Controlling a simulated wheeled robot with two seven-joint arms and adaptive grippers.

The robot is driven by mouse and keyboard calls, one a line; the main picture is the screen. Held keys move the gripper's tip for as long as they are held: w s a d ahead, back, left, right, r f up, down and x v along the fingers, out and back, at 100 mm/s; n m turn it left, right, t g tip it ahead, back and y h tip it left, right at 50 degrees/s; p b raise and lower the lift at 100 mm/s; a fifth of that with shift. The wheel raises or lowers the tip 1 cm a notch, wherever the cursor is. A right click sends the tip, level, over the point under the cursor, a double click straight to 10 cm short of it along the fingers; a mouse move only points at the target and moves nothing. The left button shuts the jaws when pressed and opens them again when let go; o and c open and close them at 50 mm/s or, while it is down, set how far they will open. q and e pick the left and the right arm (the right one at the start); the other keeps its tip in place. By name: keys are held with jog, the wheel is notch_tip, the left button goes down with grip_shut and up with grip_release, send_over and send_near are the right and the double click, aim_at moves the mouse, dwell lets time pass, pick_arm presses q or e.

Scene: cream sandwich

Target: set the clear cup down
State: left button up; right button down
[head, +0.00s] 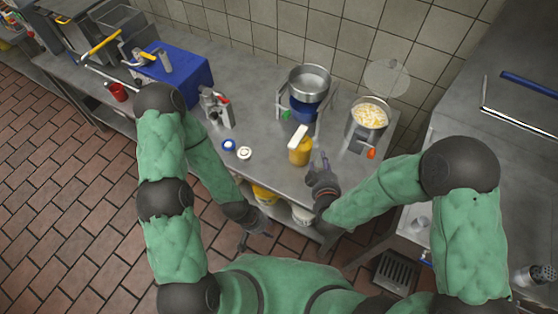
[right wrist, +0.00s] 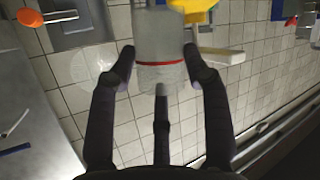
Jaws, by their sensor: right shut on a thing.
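The clear cup (right wrist: 158,42) is a see-through greyish cup with a red line across it, at the top middle of the right wrist view. My right gripper (right wrist: 160,62) is shut on the cup, with fingers on both sides of it. In the head view my right gripper (head: 322,172) is by the front edge of the metal counter (head: 262,115), just right of a yellow container; I cannot make out the cup clearly there. My left gripper (head: 243,243) hangs low in front of the counter, apart from everything; its fingers are too small to read.
The yellow container (head: 299,155) with a pale block (head: 298,136) over it stands close left of my right gripper. A pot of pale food (head: 369,112) and a metal bowl on a stand (head: 309,82) are behind. Two small round lids (head: 244,153) lie left, with clear counter around them.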

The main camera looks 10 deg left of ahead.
jog(key=s+a+n+y+b, duration=0.15)
jog(key=s+a, duration=0.25)
jog(key=a, duration=0.4)
jog(key=s+a+n+y, duration=0.2)
jog(key=s+a+n, duration=0.15)
jog(key=a, duration=0.55)
jog(key=shift+m+g, duration=0.3)
jog(key=shift+m, duration=0.1)
jog(key=w+f+b, duration=0.1)
jog(key=w+f, duration=0.2)
jog(key=w, duration=0.1)
jog(key=w+a+f+b, duration=0.1)
jog(key=w+f+b, duration=0.1)
jog(key=w+f, duration=0.1)
jog(key=w+a+f+b, duration=0.1)
jog(key=w+f+b, duration=0.1)
jog(key=w, duration=0.4)
jog(key=shift+w+f, duration=0.1)
jog(key=shift+f, duration=0.6)
notch_tip(320, 180, down, 3)
jog(key=shift+f+b, duration=0.1)
jog(key=shift+b, duration=0.8)
